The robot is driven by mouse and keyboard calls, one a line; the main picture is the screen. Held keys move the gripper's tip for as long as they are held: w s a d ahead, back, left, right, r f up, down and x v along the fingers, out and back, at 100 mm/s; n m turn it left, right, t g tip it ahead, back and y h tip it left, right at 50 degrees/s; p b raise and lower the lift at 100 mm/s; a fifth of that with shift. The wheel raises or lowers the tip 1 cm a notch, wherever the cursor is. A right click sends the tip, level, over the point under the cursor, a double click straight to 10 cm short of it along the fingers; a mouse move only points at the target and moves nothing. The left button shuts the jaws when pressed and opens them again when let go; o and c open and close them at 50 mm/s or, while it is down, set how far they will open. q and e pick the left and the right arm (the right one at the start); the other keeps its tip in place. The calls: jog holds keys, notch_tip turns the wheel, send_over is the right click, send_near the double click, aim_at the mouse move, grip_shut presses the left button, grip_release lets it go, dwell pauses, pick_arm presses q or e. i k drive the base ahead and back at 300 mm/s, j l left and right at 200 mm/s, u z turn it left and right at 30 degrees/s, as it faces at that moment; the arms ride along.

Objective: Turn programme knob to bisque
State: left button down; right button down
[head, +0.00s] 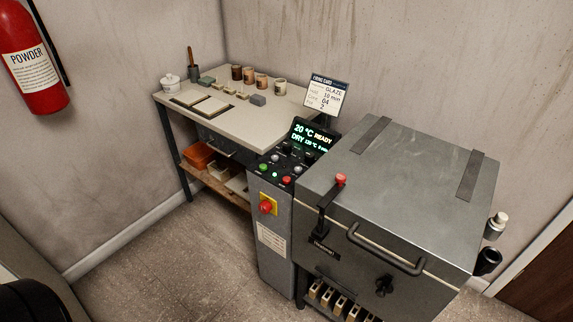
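The kiln (407,190) stands at the right with its grey lid shut. A narrow control cabinet (272,245) is joined to its left side. The sloped control panel on top has small dark knobs (310,157) and coloured buttons. Which knob is the programme knob is too small to tell. The display (312,138) reads 20 °C, READY and DRY 120 °C, with further text unclear. Neither of my grippers is in view.
A red emergency button (266,207) sits on the cabinet's front. A firing card (326,95) reading GLAZE stands behind the display. A worktable (240,125) with cups and tiles is at left. A fire extinguisher (28,60) hangs on the left wall. The floor (180,270) in front is clear.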

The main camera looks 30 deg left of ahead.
aim_at(286, 146)
jog(key=i+l+u, duration=0.1)
jog(key=i+l, duration=0.15)
jog(key=i, duration=0.25)
jog(key=u, duration=1.35)
